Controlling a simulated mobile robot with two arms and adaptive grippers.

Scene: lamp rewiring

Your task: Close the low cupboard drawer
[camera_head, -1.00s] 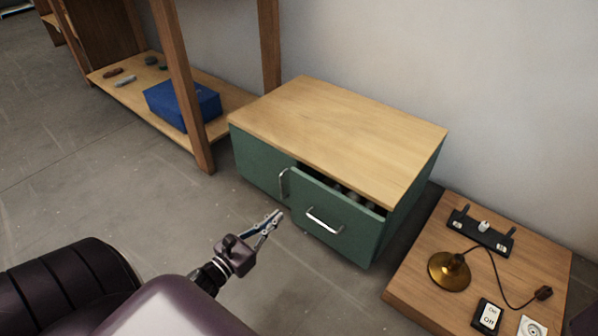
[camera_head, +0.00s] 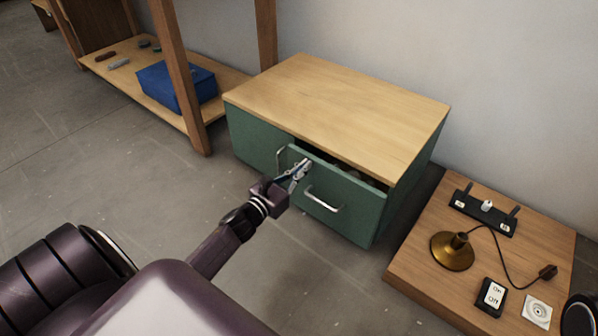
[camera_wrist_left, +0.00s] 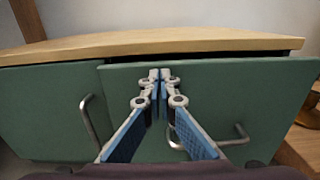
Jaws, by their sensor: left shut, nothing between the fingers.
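The low green cupboard (camera_head: 255,140) with a pale wooden top stands against the wall. Its right-hand drawer (camera_head: 355,205) is partly open, with a dark gap above its front and something dim inside. The drawer has a silver bar handle (camera_head: 324,199). My left gripper (camera_head: 305,163) is shut and empty, at the upper left part of the drawer front. In the left wrist view the fingertips (camera_wrist_left: 160,75) lie against or just before the drawer front (camera_wrist_left: 230,90), left of its handle (camera_wrist_left: 215,138); I cannot tell whether they touch. My right gripper is out of view.
A wooden shelf at left holds a blue box (camera_head: 175,88). The left cupboard handle (camera_head: 280,158) is close to my gripper.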

